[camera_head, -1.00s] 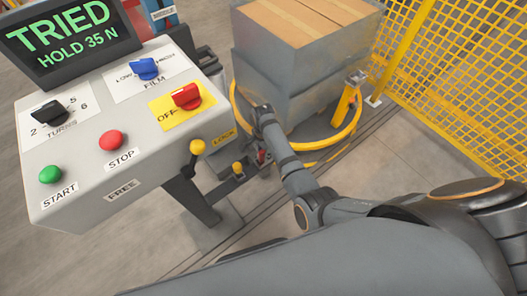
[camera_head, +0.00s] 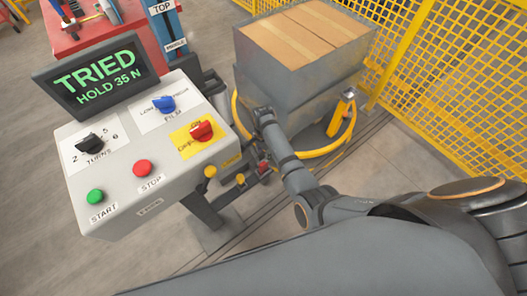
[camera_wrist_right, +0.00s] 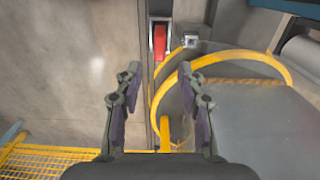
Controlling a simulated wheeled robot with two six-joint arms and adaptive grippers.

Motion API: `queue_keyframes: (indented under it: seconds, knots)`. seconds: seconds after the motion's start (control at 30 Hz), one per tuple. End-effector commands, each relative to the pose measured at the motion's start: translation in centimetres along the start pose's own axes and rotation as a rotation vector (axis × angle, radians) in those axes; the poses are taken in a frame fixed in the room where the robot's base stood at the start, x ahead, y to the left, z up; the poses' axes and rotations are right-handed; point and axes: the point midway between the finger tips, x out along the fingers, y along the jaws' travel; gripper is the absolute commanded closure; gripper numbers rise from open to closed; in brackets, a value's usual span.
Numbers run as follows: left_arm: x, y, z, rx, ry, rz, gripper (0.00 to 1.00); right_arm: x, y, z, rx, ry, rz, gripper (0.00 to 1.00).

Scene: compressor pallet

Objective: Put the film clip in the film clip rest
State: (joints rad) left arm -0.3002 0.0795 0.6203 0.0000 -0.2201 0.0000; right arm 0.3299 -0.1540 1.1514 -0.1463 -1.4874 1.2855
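My right gripper (camera_head: 262,113) is beside the grey wrapped load in the head view. In the right wrist view its two fingers (camera_wrist_right: 160,88) stand wide apart, open, with nothing between them. Ahead of them is a red part (camera_wrist_right: 160,40) in a pale-edged frame; a small red part (camera_head: 263,167) also shows below the gripper in the head view. I cannot tell whether either is the film clip or its rest. No other part is clearly the clip. My left gripper is out of view.
A control console (camera_head: 140,165) with a screen (camera_head: 97,77) reading "TRIED HOLD 35 N" stands left. The grey wrapped load (camera_head: 290,70) has a yellow ring (camera_head: 322,152) around its base. Yellow mesh fencing (camera_head: 455,90) bounds the right. A red bench (camera_head: 88,35) stands back left.

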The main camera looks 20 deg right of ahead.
Motion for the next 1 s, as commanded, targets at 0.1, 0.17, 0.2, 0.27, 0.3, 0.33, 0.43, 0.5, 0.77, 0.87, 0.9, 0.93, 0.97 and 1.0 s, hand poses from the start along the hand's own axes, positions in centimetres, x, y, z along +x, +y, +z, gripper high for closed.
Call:
queue_keyframes:
  seconds: [0.1,0.17,0.2,0.27,0.3,0.33,0.43,0.5,0.77,0.87,0.9,0.93,0.97,1.0]
  knots:
    - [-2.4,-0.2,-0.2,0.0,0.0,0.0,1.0,-2.2,0.0,0.0,0.0,0.0,0.001,0.61]
    - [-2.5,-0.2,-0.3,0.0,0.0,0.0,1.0,-2.3,0.0,0.0,0.0,0.0,0.001,0.61]
    - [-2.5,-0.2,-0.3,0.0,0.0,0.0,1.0,-2.3,0.0,0.0,0.0,0.0,0.001,0.61]
    - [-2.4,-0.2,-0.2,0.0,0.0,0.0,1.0,-2.2,0.0,0.0,0.0,0.0,0.001,0.61]
    - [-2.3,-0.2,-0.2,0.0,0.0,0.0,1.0,-2.1,0.0,0.0,0.0,0.0,0.001,0.61]
    - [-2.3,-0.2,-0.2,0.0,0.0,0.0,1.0,-2.1,0.0,0.0,0.0,0.0,0.001,0.61]
    - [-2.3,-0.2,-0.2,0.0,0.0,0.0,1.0,-2.1,0.0,0.0,0.0,0.0,0.001,0.61]
    - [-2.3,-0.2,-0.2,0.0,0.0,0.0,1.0,-2.1,0.0,0.0,0.0,0.0,0.001,0.61]
    - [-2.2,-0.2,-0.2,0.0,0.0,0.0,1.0,2.3,2.8,0.0,-0.107,0.003,0.006,0.61]
    - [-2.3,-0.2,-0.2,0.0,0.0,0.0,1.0,9.4,8.4,0.1,-0.312,0.012,0.003,0.61]
    - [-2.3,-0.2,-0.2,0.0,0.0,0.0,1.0,12.6,11.7,0.2,-0.414,0.017,0.002,0.61]
    - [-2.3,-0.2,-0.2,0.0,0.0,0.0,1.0,14.8,14.3,0.3,-0.493,0.023,-0.001,0.61]
    - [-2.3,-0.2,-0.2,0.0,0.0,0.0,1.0,16.9,17.1,0.5,-0.573,0.028,-0.002,0.61]
    - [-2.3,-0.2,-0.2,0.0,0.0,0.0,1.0,19.2,20.9,0.6,-0.679,0.04,-0.005,0.61]
